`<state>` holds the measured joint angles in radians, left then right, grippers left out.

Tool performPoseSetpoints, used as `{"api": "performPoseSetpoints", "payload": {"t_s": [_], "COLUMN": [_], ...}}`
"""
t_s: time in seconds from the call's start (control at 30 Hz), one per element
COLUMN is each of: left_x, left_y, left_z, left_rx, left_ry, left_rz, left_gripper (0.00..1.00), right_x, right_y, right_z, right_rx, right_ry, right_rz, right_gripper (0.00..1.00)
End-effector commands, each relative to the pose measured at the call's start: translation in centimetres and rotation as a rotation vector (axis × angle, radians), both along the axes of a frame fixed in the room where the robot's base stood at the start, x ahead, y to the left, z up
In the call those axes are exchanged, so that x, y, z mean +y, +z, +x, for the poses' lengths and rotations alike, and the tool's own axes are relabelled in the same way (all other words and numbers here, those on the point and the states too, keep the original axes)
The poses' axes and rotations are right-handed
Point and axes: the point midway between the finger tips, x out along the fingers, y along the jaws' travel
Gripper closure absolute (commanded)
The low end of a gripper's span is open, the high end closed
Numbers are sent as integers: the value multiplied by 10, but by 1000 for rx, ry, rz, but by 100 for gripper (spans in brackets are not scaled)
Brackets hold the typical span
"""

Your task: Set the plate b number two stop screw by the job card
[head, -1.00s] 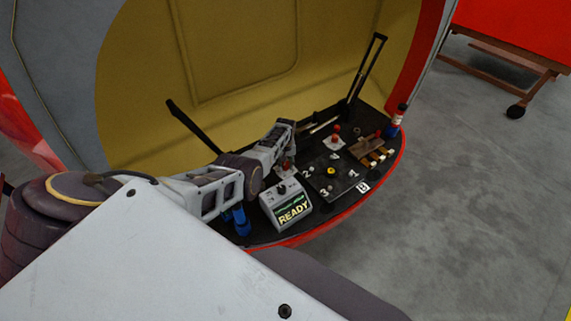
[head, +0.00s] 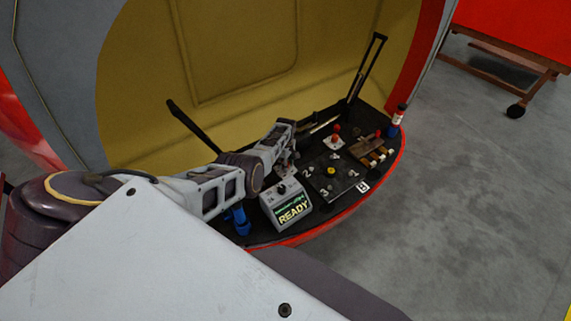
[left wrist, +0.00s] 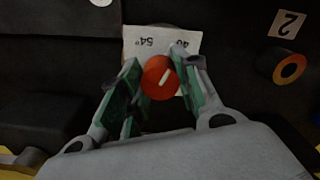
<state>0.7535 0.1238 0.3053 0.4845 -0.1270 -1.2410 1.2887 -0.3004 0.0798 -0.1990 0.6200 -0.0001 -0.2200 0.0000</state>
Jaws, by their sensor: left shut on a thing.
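My left gripper (head: 288,163) is at the left side of the black bench, behind the display box. In the left wrist view my left gripper (left wrist: 160,85) has its green-padded fingers shut on a red round knob (left wrist: 159,78) with a white pointer line. The knob stands in front of a white dial card (left wrist: 135,40) that reads 40 and 54°, upside down. The dark plate (head: 345,190) bears marks 1, 2 and 3, small pale screws and a yellow centre. A label B (head: 362,187) lies by its front corner. My right gripper is not in view.
A grey box (head: 277,214) reading READY stands close by my gripper. A second red knob (head: 336,129) stands on a white card behind the plate. A wooden rack (head: 366,149) and a bottle (head: 398,116) are at right. A black strut (head: 367,70) rises behind.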

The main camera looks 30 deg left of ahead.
Motion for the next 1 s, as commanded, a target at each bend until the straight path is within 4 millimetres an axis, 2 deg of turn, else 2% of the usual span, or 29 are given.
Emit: {"api": "performPoseSetpoints", "payload": {"t_s": [0.43,1.0], "left_x": [0,0], "left_y": [1,0], "left_z": [1,1], "left_rx": [-2,-1], "left_ry": [358,814], "left_rz": [1,0], "left_gripper": [92,92], "right_x": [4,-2], "right_y": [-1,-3], "right_z": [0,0], "right_rx": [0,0], "right_ry": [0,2], "right_rz": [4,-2], "right_gripper": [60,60]}}
